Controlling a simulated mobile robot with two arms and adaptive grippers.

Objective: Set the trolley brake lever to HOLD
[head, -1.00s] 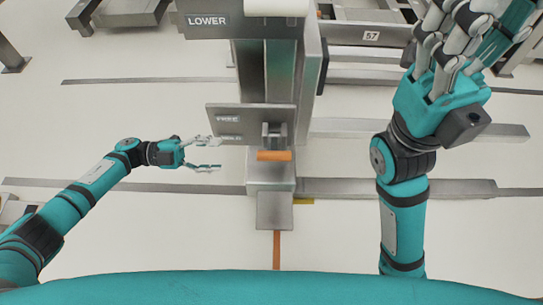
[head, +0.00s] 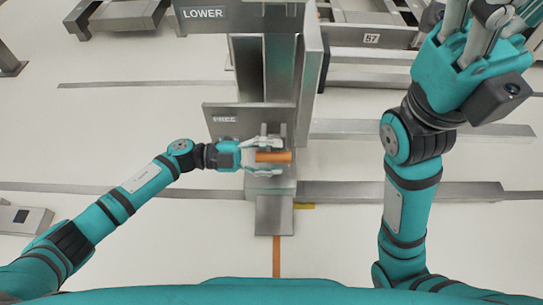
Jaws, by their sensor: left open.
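The brake lever shows as an orange handle (head: 273,156) on the front of the grey metal column, above a grey foot (head: 274,215). A grey plate (head: 250,120) behind it carries the word FREE; any HOLD marking is hidden behind my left gripper. My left gripper (head: 265,156) is open, coming in from the left, with one finger above the handle's left end and one below it. I cannot tell whether the fingers touch it. My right gripper (head: 490,25) is raised at the top right, large and cut off by the edge, away from the lever.
A sign reading LOWER (head: 203,13) is on the column above the lever. A frame marked 57 (head: 371,39) stands at the back right. Flat grey rails (head: 400,191) cross the pale floor on both sides. The floor left of the column is mostly clear.

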